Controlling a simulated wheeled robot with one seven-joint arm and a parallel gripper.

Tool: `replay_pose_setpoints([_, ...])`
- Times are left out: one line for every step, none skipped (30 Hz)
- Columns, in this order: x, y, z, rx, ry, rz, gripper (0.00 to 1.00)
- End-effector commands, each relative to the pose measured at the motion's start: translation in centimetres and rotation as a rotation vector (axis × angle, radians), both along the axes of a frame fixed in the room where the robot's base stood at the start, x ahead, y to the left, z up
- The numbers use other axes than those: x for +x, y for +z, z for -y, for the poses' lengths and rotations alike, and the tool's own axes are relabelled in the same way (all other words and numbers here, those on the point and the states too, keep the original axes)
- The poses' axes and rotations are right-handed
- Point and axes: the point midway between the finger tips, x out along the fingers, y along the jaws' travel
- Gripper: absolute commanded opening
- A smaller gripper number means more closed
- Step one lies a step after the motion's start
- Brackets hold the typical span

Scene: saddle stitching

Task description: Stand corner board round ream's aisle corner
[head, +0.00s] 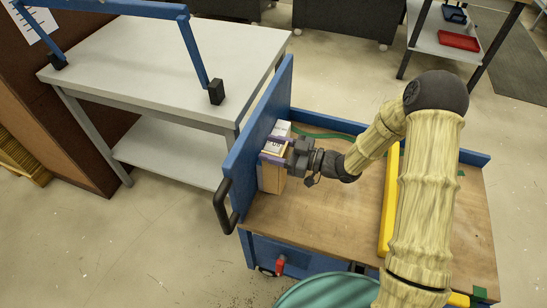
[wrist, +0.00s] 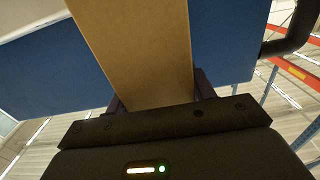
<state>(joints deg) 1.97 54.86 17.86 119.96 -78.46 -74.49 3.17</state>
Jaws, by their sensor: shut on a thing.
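My gripper (head: 274,157) is shut on a tan, cardboard-coloured upright piece (head: 270,179), which looks like the corner board. It stands close to the blue end panel of the cart, at the left end of the wooden deck. In the wrist view the tan board (wrist: 135,45) runs up from between the dark fingers (wrist: 160,92), with the blue panel behind it. A pale block with a printed label (head: 279,133), perhaps the ream, shows just behind the fingers. My gripper hides part of both, so I cannot tell whether the board touches the block or the deck.
The cart's blue end panel (head: 262,120) has a black handle (head: 225,207). A green strap (head: 322,134) runs along the far side. A grey table (head: 165,65) stands left.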

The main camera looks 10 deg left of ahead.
Motion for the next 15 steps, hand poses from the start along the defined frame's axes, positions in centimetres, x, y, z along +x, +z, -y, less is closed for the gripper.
replay_pose_setpoints([0.0,0.0,0.0,0.000,0.000,0.000,0.14])
replay_pose_setpoints([0.0,0.0,0.0,0.000,0.000,0.000,0.14])
replay_pose_setpoints([0.0,-0.1,0.0,0.000,0.000,-0.001,0.14])
replay_pose_setpoints([0.0,-0.3,0.0,0.000,0.000,-0.001,0.14])
replay_pose_setpoints([0.0,-0.5,0.0,0.000,0.000,-0.002,0.14])
replay_pose_setpoints([0.0,-1.0,0.0,-0.001,0.000,-0.004,0.14])
replay_pose_setpoints([0.0,-1.5,0.0,-0.001,0.000,-0.005,0.14])
replay_pose_setpoints([0.0,-1.9,0.0,-0.001,0.000,-0.004,0.14])
replay_pose_setpoints([0.0,-2.6,0.0,-0.001,0.000,-0.004,0.14])
replay_pose_setpoints([0.0,-3.0,0.0,-0.001,0.000,-0.004,0.14])
replay_pose_setpoints([0.0,-3.4,0.0,-0.001,0.000,-0.004,0.14])
replay_pose_setpoints([0.0,-3.8,0.0,-0.001,0.001,-0.004,0.14])
replay_pose_setpoints([0.0,-3.9,0.0,0.000,0.001,-0.003,0.14])
replay_pose_setpoints([0.0,-4.0,0.0,0.000,0.001,-0.002,0.14])
replay_pose_setpoints([0.0,-4.0,0.0,0.000,0.001,-0.001,0.14])
